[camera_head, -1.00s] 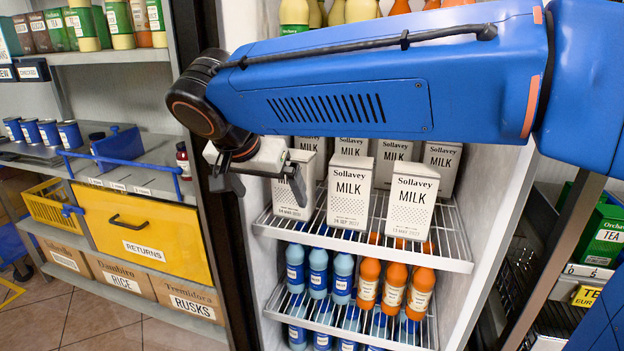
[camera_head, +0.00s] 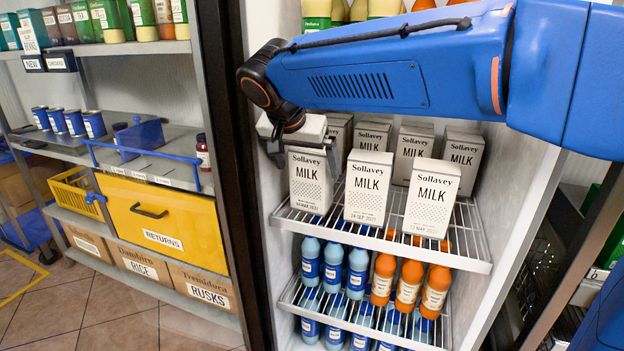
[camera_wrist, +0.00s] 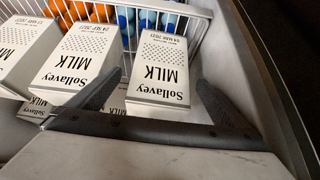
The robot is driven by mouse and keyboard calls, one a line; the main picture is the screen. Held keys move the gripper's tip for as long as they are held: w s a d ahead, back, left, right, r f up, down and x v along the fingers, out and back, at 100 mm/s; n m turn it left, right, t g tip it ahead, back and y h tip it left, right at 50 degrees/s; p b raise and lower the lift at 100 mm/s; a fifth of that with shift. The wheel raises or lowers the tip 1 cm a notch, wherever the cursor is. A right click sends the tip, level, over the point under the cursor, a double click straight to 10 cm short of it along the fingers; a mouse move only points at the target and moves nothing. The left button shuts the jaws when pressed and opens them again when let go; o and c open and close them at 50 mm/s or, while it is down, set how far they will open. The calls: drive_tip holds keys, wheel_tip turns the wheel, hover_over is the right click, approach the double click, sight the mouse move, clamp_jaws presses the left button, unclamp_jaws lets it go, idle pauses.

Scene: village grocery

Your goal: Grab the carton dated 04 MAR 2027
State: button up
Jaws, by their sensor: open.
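The front left milk carton (camera_head: 311,183) is white with a dotted front and stands upright on the wire fridge shelf. In the wrist view, where print is upside down, the same carton (camera_wrist: 160,62) shows 04 MAR 2027. My gripper (camera_head: 304,158) is open at this carton's top, one finger toward each side. In the wrist view my gripper (camera_wrist: 159,80) has the carton between its fingers, with a wider gap on the right; contact is not clear. The middle carton (camera_head: 367,190) reads 24 SEP 2027. The right carton (camera_head: 431,200) seems to read 13 MAR 2027.
More milk cartons (camera_head: 412,150) stand in a row behind. The wire shelf (camera_head: 463,238) has blue and orange bottles (camera_head: 408,285) below it. The dark fridge frame (camera_head: 236,170) is close on the left, beyond it shelving with a yellow returns drawer (camera_head: 190,215).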

drive_tip(key=w+f, duration=0.1)
drive_tip(key=w+d+f, duration=0.1)
drive_tip(key=w, duration=0.1)
drive_tip(key=shift+f, duration=0.3)
drive_tip(key=shift+r, duration=0.1)
drive_tip(key=c, duration=2.1)
